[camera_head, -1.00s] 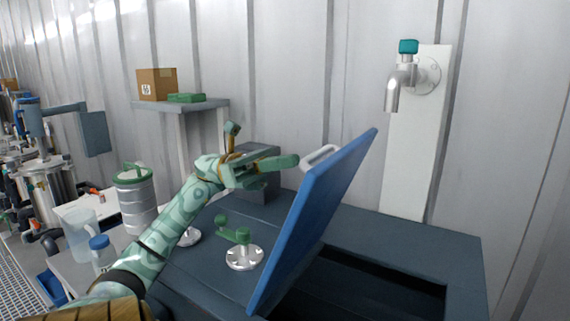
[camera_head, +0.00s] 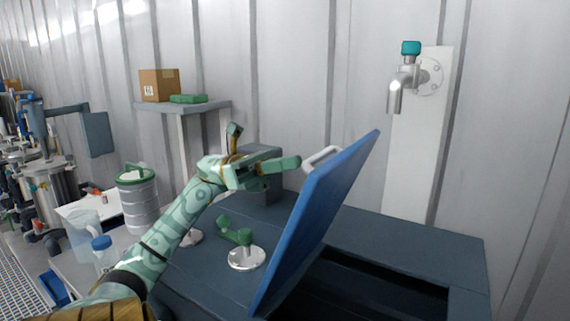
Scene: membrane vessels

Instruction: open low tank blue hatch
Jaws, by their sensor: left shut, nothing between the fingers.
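The blue hatch (camera_head: 318,222) of the low tank (camera_head: 420,240) stands raised and tilted, with a dark opening (camera_head: 365,288) showing to its right. A pale handle (camera_head: 322,157) sits on the hatch's left face near its top. My left gripper (camera_head: 298,162) is shut and empty, pointing right, with its fingertips close to the handle and the hatch's upper left side. I cannot tell whether it touches them. My right gripper is not in view.
A green-handled valve (camera_head: 241,243) on a round metal flange stands on the tank top below my left arm. A tap (camera_head: 403,78) is on the wall behind. A metal canister (camera_head: 138,200) and a jug (camera_head: 82,236) stand at left.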

